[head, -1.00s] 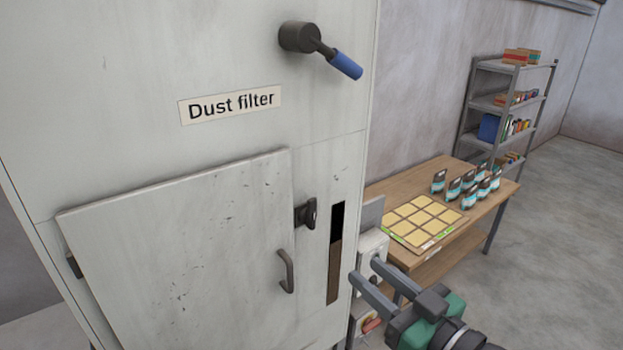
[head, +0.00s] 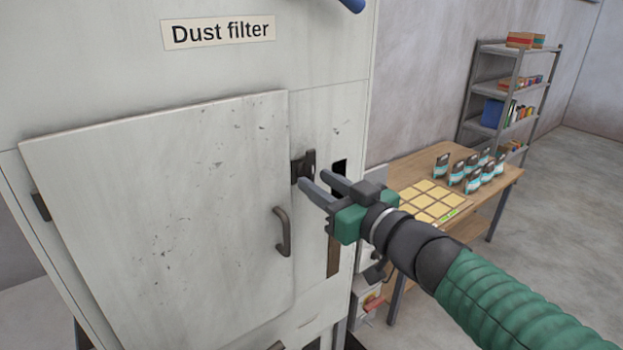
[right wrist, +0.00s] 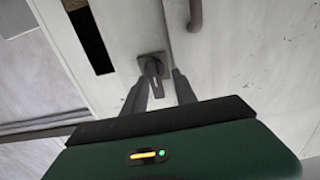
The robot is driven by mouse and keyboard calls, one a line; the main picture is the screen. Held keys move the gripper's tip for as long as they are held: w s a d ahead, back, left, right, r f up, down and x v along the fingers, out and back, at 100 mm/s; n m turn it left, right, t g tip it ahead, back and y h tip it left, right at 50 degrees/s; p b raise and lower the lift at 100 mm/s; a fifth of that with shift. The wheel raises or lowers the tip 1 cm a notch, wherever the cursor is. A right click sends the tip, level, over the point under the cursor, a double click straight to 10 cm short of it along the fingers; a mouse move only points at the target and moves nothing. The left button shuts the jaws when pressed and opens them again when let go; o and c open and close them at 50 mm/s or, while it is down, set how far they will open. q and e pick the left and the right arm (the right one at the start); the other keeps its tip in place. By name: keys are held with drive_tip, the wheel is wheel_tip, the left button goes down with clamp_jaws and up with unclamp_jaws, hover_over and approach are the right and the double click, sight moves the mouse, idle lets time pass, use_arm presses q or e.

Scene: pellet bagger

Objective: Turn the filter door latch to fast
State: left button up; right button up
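The filter door (head: 170,220) looks closed on the grey cabinet under the "Dust filter" label (head: 218,31). Its dark latch (head: 303,165) sits just right of the door's edge, above the door handle (head: 283,232). My right gripper (head: 316,182) is open, its two fingers pointing at the latch from the lower right. In the right wrist view the latch (right wrist: 151,72) lies just ahead of and between the fingertips (right wrist: 155,82); whether they touch it I cannot tell. My left gripper is not in view.
A dark slot (head: 339,168) in the cabinet is partly hidden behind my right gripper. A wooden table (head: 482,205) with several pouches and a yellow grid board stands to the right. A shelf rack (head: 510,90) is behind it. The floor at right is clear.

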sight(313, 176)
drive_tip(key=w, duration=0.1)
drive_tip(key=w+a, duration=0.1)
drive_tip(key=w, duration=0.1)
drive_tip(key=shift+f, duration=0.15)
drive_tip(key=shift+d, duration=0.25)
drive_tip(key=shift+s+d+r, duration=0.2)
drive_tip(key=shift+s+d, duration=0.2)
drive_tip(key=shift+c, duration=0.4)
drive_tip(key=shift+w+a, duration=0.1)
drive_tip(key=shift+a, duration=0.45)
clamp_jaws()
drive_tip(key=shift+d+f, duration=0.1)
